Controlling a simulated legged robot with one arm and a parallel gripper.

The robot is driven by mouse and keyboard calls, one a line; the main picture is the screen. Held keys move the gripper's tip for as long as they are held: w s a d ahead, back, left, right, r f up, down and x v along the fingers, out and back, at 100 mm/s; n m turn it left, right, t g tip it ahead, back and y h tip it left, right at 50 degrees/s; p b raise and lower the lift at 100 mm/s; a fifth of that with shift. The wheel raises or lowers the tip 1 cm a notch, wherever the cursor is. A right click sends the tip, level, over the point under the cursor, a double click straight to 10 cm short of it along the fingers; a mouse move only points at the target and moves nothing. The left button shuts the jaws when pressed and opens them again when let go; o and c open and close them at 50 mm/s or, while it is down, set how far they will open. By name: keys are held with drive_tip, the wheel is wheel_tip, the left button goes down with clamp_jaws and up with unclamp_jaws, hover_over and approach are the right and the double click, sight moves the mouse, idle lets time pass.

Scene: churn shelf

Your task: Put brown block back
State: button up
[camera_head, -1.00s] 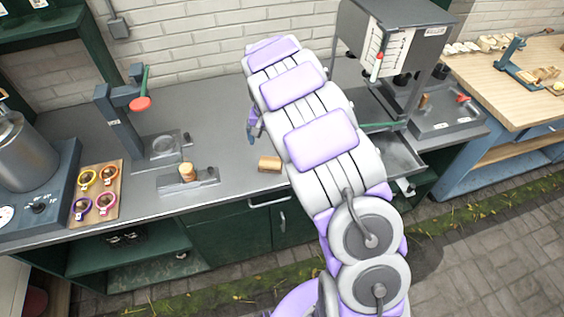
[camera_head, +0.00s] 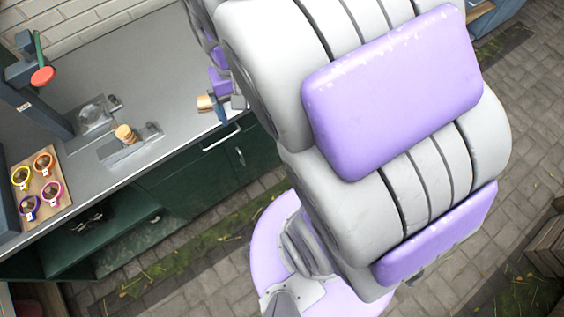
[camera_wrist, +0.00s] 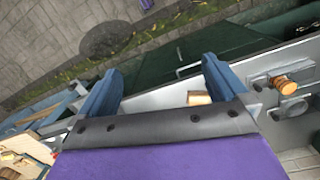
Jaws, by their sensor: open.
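A small brown wooden block (camera_head: 204,102) lies on its side on the grey counter near the front edge. It also shows in the wrist view (camera_wrist: 198,97), low beside the right finger, partly hidden by my gripper. My gripper (camera_wrist: 160,70) is open, its blue fingers wide apart with nothing between the tips. In the head view my gripper (camera_head: 222,104) is just right of the block, partly hidden by my arm. I cannot tell whether it touches the block.
A round wooden piece (camera_head: 125,134) stands on a metal fixture (camera_head: 143,150) left of the block. Several colourful rings sit on a wooden board (camera_head: 62,191) at far left. A press with a red knob (camera_head: 43,76) stands behind. My arm covers the right side.

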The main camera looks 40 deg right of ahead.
drive_tip(key=s+a+n, duration=0.1)
drive_tip(key=s+n, duration=0.1)
drive_tip(key=s, duration=1.3)
drive_tip(key=shift+s+a+f+n+g, duration=0.2)
drive_tip(key=shift+a+f+n+g, duration=0.1)
drive_tip(key=shift+a+n, duration=0.1)
drive_tip(key=shift+d, duration=0.1)
